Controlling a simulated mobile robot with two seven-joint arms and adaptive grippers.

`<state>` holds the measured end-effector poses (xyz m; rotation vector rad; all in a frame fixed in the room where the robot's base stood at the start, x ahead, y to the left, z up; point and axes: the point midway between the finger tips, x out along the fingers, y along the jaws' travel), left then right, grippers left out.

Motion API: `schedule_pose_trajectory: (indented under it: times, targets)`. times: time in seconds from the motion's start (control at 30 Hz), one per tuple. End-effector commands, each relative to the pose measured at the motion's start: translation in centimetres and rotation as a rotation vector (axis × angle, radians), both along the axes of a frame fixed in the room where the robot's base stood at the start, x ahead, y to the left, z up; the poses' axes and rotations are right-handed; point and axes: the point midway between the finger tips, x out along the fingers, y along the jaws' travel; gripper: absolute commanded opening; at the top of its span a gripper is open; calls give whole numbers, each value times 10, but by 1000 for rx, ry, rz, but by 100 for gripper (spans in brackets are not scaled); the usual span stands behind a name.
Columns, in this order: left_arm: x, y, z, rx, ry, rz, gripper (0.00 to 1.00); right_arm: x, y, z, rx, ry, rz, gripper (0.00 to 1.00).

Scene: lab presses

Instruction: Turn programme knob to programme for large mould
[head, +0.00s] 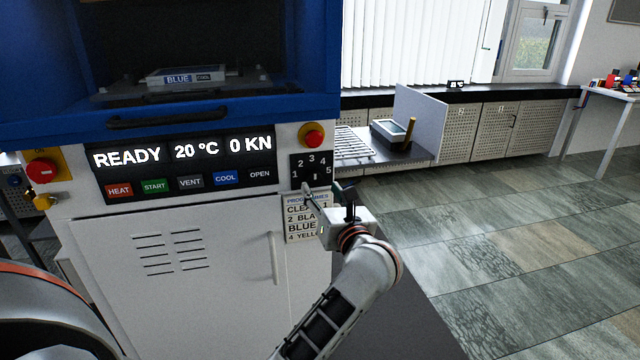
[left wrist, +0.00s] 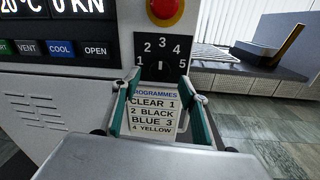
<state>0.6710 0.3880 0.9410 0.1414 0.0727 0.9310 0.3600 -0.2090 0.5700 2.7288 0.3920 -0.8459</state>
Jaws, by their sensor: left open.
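The programme knob (head: 315,177) sits on a black dial plate (head: 299,168) numbered 1 to 5. The left wrist view shows the knob (left wrist: 160,66) with a short white mark upright below the 3; its exact setting is hard to tell. My left gripper (head: 321,191) is open and empty just below and in front of the knob, with its fingers (left wrist: 158,83) apart on either side of it in the picture. The programme card (left wrist: 153,112) reads CLEAR 1, 2 BLACK, BLUE 3, 4 YELLOW. A mould labelled BLUE (head: 183,76) lies inside the press. My right gripper is out of view.
The display (head: 181,152) reads READY, 20 °C, 0 KN. Buttons HEAT, START, VENT, COOL and OPEN sit beneath it. A red button (head: 313,138) is right above the dial. A cabinet handle (head: 273,258) protrudes below left. Floor at right is clear.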

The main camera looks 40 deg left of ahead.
Motion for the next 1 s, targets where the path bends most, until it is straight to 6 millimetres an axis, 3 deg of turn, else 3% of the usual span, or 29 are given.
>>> schedule_pose_trajectory:
  times: [0.3, 0.67, 0.8, 0.83, 1.0]
  targets:
    - [25, 33, 0, 3, 1, 1, 44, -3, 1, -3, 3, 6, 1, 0]
    - [28, 38, 0, 2, 1, 0, 44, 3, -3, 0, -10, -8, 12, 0]
    - [28, 38, 0, 2, 1, 0, 10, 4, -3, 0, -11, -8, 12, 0]
    - [28, 38, 0, 2, 1, 0, 5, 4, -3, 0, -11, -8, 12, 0]
    - [28, 38, 0, 3, 3, 1, 6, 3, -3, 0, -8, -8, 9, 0]
